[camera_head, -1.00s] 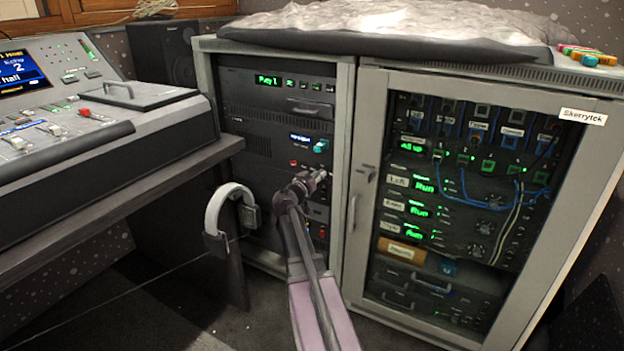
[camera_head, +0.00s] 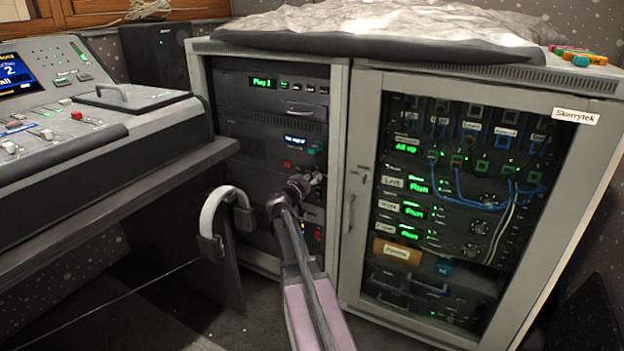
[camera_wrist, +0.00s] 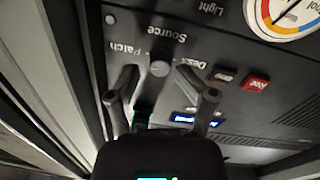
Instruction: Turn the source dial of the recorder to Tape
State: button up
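The source dial (camera_wrist: 158,71) is a dark knob with a light round end on the recorder's black front panel (camera_wrist: 215,45). The upside-down words Source, Desk and Patch show around it in the wrist view; I see no Tape label, and its pointer setting is unclear. My gripper (camera_wrist: 164,96) is open, one finger on each side of the dial, with gaps visible. In the head view my gripper (camera_head: 317,180) is at the left rack and hides the dial. The recorder's red button (camera_wrist: 255,82) and lit blue display (camera_wrist: 195,118) are nearby.
A glass-doored cabinet (camera_head: 352,210) labelled Skerrytek stands right of the open rack (camera_head: 340,120). Headphones (camera_head: 212,215) hang left of my arm, beside the mixing desk (camera_head: 150,120). A round meter (camera_wrist: 285,15) and a Light label are near the dial.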

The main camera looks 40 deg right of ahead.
jog(key=v, duration=1.1)
jog(key=shift+a, duration=0.15)
jog(key=shift+c, duration=0.2)
jog(key=s+a+f+n+g+y+p, duration=0.1)
jog(key=s+a+n+g+y+p, duration=0.1)
jog(key=a, duration=0.9)
jog(key=s+a+f+n+g+y+p, duration=0.2)
jog(key=s+a+n+y+p, duration=0.3)
jog(key=a+y, duration=0.4)
jog(key=s+a+f+n+g+y+p, duration=0.1)
jog(key=s+a+n+y+p, duration=0.3)
jog(key=a, duration=1)
jog(key=s+g+y+p, duration=0.1)
jog(key=s+y+p, duration=0.1)
jog(key=p, duration=0.1)
jog(key=shift+a+f, duration=0.2)
jog(key=shift+f, duration=0.05)
jog(key=shift+s+d, duration=0.1)
